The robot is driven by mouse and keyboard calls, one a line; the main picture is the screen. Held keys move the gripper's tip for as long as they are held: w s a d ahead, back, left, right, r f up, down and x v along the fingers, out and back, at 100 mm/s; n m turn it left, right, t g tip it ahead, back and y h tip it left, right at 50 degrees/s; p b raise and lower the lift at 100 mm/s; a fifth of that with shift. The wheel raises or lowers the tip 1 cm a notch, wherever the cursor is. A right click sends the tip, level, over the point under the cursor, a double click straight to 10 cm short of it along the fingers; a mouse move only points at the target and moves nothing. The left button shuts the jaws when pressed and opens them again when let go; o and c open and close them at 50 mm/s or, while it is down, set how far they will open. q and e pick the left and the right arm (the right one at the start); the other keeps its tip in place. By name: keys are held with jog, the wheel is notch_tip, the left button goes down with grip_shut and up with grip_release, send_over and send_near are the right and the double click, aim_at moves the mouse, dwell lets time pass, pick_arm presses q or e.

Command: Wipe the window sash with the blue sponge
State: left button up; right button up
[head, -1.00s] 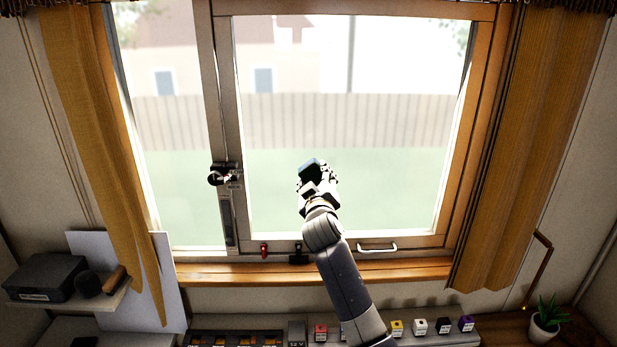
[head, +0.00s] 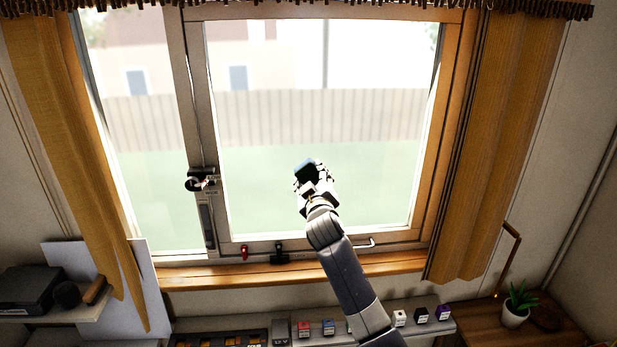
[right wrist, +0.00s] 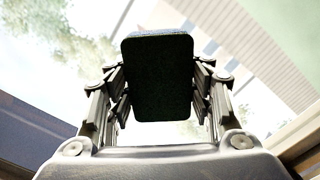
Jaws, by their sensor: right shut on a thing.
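The window sash (head: 195,120) is a pale frame with wooden sides around a large glass pane. My right gripper (head: 311,172) is raised in front of the lower middle of the pane. It is shut on the blue sponge (head: 307,169), which looks dark with a bluish top edge. In the right wrist view the sponge (right wrist: 157,80) is a dark rounded block between both fingers, with the outdoors behind it. I cannot tell whether the sponge touches the glass. My left gripper is out of view.
A black latch (head: 200,180) sits on the sash's left upright. A red clip (head: 244,252) and a black clip (head: 279,254) are at the lower rail, with a white handle (head: 358,243) to the right. Curtains (head: 490,150) hang at both sides. A plant (head: 517,308) stands lower right.

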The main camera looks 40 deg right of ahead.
aim_at(298, 173)
jog(key=shift+s+d+r+p, duration=0.15)
jog(key=shift+r+p, duration=0.35)
jog(key=shift+r, duration=0.75)
jog(key=shift+a+f, duration=0.15)
jog(key=shift+a, duration=0.05)
jog(key=shift+w+a+f+b, duration=0.1)
jog(key=shift+w+a+b, duration=0.5)
jog(key=shift+w+a, duration=0.55)
jog(key=shift+a, duration=0.4)
jog(key=shift+w+a+b, duration=0.3)
jog(key=shift+a+b, duration=0.05)
jog(key=shift+a, duration=0.2)
jog(key=shift+w+a+b, duration=0.3)
jog(key=shift+a+b, duration=0.05)
jog(key=shift+a, duration=0.15)
jog(key=shift+w+a+r, duration=0.2)
jog(key=shift+w+a, duration=0.15)
jog(key=shift+a, duration=0.15)
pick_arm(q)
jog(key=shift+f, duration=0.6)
